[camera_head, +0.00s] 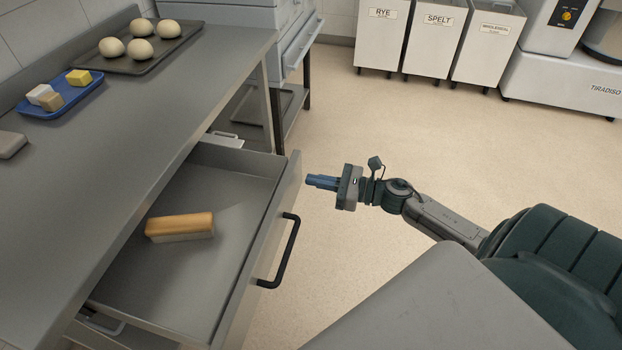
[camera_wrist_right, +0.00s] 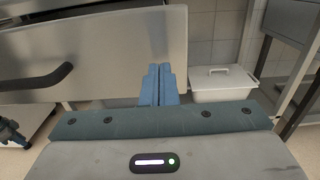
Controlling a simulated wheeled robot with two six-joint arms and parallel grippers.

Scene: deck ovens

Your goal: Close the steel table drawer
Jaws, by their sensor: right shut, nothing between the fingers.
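The steel table drawer (camera_head: 240,170) stands pulled out from under the steel table (camera_head: 110,165) in the head view. Its black handle (camera_head: 286,255) is on the front panel, and a block with an orange-tan top (camera_head: 181,226) lies inside. My right gripper (camera_head: 308,181) is shut and empty, with blue fingers pointing at the far end of the drawer front. In the right wrist view the fingers (camera_wrist_right: 160,84) show together before the drawer front (camera_wrist_right: 110,45), near its right end. The handle (camera_wrist_right: 40,76) is at the left there. I cannot tell whether the fingertips touch the panel. My left gripper is not in view.
A dark tray with dough balls (camera_head: 140,47) and a blue tray (camera_head: 60,100) with small blocks stand on the table. White bins (camera_head: 435,38) stand at the back. A white lidded container (camera_wrist_right: 222,85) shows beyond the drawer. The floor (camera_head: 400,130) right of the drawer is clear.

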